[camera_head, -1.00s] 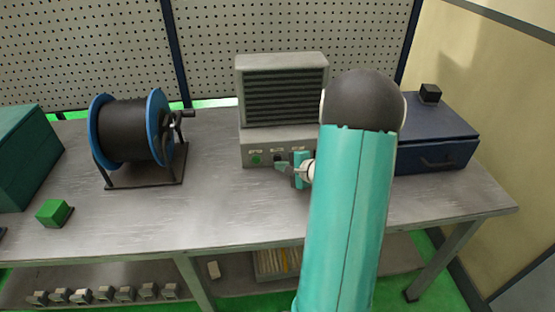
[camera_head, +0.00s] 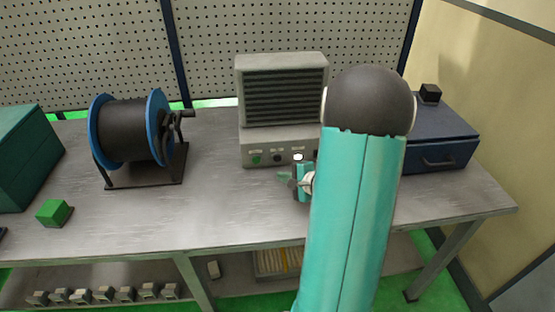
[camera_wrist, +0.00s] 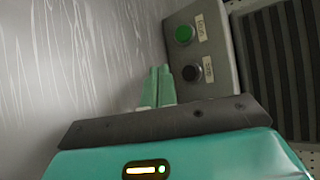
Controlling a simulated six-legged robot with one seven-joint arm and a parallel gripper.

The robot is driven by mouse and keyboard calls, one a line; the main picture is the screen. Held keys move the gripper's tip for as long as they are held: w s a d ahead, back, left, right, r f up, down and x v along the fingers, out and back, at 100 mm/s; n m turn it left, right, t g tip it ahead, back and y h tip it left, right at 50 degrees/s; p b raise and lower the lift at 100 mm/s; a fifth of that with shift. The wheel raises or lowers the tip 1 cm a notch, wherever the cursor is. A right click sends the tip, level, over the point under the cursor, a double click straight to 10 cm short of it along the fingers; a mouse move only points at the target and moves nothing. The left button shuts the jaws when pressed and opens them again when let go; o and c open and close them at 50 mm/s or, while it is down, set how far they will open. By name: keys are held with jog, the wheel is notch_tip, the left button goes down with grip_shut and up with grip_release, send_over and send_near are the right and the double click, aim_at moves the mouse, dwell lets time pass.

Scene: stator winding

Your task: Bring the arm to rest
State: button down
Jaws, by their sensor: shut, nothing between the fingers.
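My gripper (camera_head: 284,177) is just in front of the grey machine's (camera_head: 281,103) lower front panel, above the table (camera_head: 225,205). Its fingers are together and hold nothing; in the wrist view the closed fingertips (camera_wrist: 159,72) point toward the panel beside its buttons. The panel carries a green button (camera_wrist: 184,34) and a black button (camera_wrist: 191,73), each with a small label. In the head view a bright white light (camera_head: 298,157) shows on the panel above my gripper. My teal arm hides part of the table and the machine's right side.
A cable reel (camera_head: 130,130) with blue flanges stands to the left, with a green cube (camera_head: 54,213) nearer the front edge. A blue case (camera_head: 437,140) with a black cube (camera_head: 430,93) on it is at right. The table between reel and machine is clear.

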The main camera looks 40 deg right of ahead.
dwell(0.4)
jog(key=s+a+r+n+g+y, duration=0.1)
jog(key=a+r+n+g+y, duration=0.35)
jog(key=a, duration=0.75)
jog(key=s+a+r+n+g+y, duration=0.1)
jog(key=a+r+n+g, duration=0.1)
jog(key=a+r+n, duration=0.75)
jog(key=s+a+r+n+h, duration=0.2)
jog(key=s+a+n+h, duration=0.1)
jog(key=s, duration=0.3)
jog(key=s+a+r+n+h, duration=0.3)
jog(key=s+a, duration=0.3)
jog(key=shift+s+a+r+n+g+h, duration=0.15)
jog(key=shift+r+n+g+h, duration=0.2)
jog(key=shift+g, duration=0.1)
